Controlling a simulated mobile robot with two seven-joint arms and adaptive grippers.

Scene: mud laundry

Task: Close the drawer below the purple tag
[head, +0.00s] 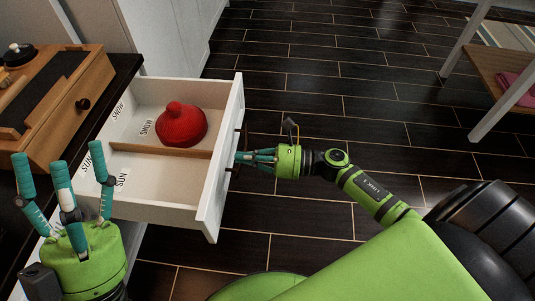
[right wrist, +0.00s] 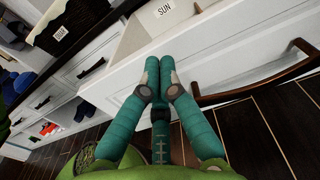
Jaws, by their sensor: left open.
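A white drawer (head: 208,190) is pulled out from the cabinet on the left, with its inside in view. Its white front face (right wrist: 215,55) fills much of the right wrist view, with a dark curved handle (right wrist: 250,90) at the right. My right gripper (head: 241,157) is at the outer side of the drawer front, beside the handle. In the right wrist view its fingers (right wrist: 153,68) are together, tips at the front face; contact is hard to tell. My left gripper (head: 62,163) is open and empty at the lower left. I see no purple tag.
A red knobbed cloth-like item (head: 181,125) lies in the drawer's far compartment, beyond a wooden divider (head: 160,149). Labels read SNOW and SUN. A wooden box (head: 62,108) stands on the dark countertop. Other drawers and a dark bin (right wrist: 72,25) show in the right wrist view.

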